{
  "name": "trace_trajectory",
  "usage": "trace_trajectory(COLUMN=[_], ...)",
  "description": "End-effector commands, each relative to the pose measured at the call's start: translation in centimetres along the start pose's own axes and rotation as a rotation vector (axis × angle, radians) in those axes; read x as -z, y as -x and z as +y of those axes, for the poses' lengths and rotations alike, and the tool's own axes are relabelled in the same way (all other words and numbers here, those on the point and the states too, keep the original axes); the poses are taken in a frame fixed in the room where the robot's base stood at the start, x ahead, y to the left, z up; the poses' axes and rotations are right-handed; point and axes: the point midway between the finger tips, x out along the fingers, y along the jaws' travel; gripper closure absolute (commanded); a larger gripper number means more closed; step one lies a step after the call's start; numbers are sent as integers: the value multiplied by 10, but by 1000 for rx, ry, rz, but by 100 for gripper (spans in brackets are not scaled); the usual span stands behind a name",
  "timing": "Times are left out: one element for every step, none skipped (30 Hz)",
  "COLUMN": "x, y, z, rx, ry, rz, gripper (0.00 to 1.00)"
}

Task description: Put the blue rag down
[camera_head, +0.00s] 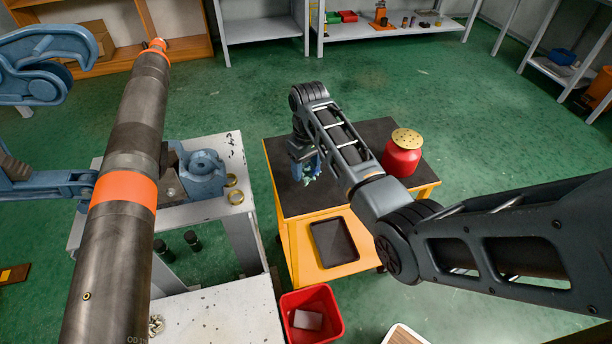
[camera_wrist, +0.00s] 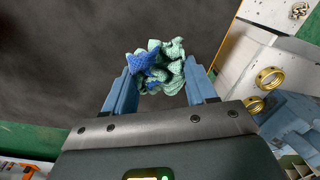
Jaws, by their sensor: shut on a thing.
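A crumpled rag (camera_wrist: 158,67), part blue and part pale green, sits between the two fingers of my gripper (camera_wrist: 160,88) in the wrist view. My gripper is shut on it. In the head view the rag (camera_head: 311,169) shows as a small blue and green patch under my gripper (camera_head: 308,165), over the dark top of the yellow cart (camera_head: 290,205). I cannot tell whether the rag touches the top. Much of the gripper is hidden by my arm in the head view.
A red can (camera_head: 402,158) with a perforated yellowish lid stands at the cart's right side. A long pipe (camera_head: 135,140) in a blue vise (camera_head: 203,175) is on the left. A red bin (camera_head: 312,315) stands in front. Brass rings (camera_head: 236,197) lie on the white bench.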

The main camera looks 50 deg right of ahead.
Motion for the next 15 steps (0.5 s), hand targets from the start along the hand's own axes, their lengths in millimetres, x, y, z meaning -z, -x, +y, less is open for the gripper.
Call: trace_trajectory(x=[1, 1, 1, 0, 0, 0, 0, 1, 1, 1, 1, 1, 1, 1, 1], y=[-3, -5, -10, -14, -19, -25, -29, -32, -36, -38, -39, -40, -41, -41, -41], z=[-1, -1, -1, 0, 0, 0, 0, 0, 1, 1, 1, 1, 1, 1, 1], rx=[0, 0, 0, 1, 1, 1, 1, 0, 0, 0, 0, 0, 0, 0, 0], ry=[0, 0, -1, -1, -1, -1, -1, -1, -1, -1, -1, -1, -1, 0, 0], rz=[-1, -1, -1, -3, -3, -3, -2, -2, -2, -1, 0, 1, 1, 1, 1], gripper=[82, 82, 82, 82, 82, 82, 82, 82, 82, 82, 82, 82, 82, 82, 82])
